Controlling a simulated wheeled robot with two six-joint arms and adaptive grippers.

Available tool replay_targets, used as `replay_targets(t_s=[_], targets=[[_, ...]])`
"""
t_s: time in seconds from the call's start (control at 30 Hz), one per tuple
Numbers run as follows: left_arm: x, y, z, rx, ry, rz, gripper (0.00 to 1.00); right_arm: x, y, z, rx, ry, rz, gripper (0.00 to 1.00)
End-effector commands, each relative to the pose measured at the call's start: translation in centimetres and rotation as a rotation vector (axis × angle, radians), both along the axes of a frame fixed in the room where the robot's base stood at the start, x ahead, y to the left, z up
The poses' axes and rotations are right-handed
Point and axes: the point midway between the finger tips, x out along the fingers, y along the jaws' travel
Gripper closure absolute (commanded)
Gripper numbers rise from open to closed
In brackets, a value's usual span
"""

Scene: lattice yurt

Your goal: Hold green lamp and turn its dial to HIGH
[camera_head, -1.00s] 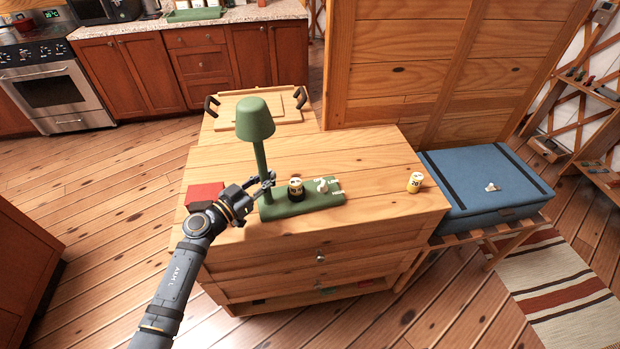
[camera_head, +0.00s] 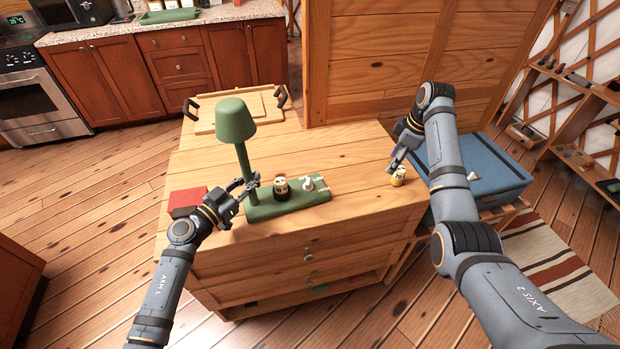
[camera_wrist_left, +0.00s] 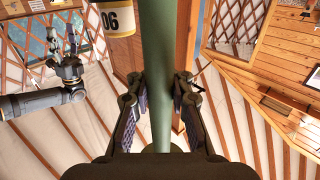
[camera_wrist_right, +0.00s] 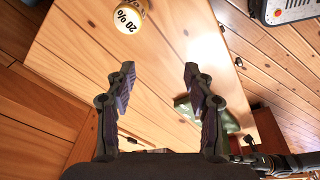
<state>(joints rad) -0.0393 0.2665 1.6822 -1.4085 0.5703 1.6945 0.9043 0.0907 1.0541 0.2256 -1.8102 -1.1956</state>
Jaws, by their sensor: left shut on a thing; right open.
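The green lamp (camera_head: 235,125) stands on the wooden cabinet top, with a dome shade, a post and a flat base (camera_head: 262,211). My left gripper (camera_head: 250,183) is shut on the post; the left wrist view shows the green post (camera_wrist_left: 158,90) between its fingers. The white dial (camera_head: 308,183) sits on the right of the base beside small white labels, too small to read. My right gripper (camera_head: 396,160) is open and empty, above the cabinet's right side, right of the dial.
A red block (camera_head: 186,201) lies left of the lamp. A blue case (camera_head: 500,178) is at the right.

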Motion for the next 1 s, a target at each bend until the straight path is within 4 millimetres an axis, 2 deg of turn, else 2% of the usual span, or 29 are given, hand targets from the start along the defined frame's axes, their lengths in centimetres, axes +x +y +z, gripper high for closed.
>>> replay_targets(t_s=[0.03,0.1,0.2,0.3,0.4,0.5,0.63,1.0], targets=[[0.0,0.0,-0.1,0.0,0.002,0.001,1.0,0.0,4.6,0.7,0.051,0.005,0.057,0.47],[0.0,0.1,-0.1,-0.001,0.003,0.002,1.0,-0.5,9.8,1.6,0.107,0.014,0.124,0.47],[0.0,0.1,-0.2,0.0,0.004,0.002,1.0,-1.4,15.3,3.0,0.164,0.024,0.198,0.47],[0.0,0.1,-0.2,0.0,0.004,0.002,1.0,-2.1,18.4,3.8,0.197,0.031,0.242,0.47],[0.0,0.1,-0.2,0.0,0.004,0.002,1.0,-2.4,19.7,4.2,0.21,0.033,0.26,0.47],[0.0,0.1,-0.2,0.0,0.004,0.002,1.0,-2.5,19.8,4.1,0.211,0.034,0.262,0.47],[0.0,0.0,-0.2,0.0,0.004,0.002,1.0,-2.4,20.1,3.2,0.211,0.038,0.261,0.47],[0.0,0.0,-0.2,0.0,0.004,0.001,1.0,-2.1,23.1,-4.2,0.21,0.038,0.26,0.47]])
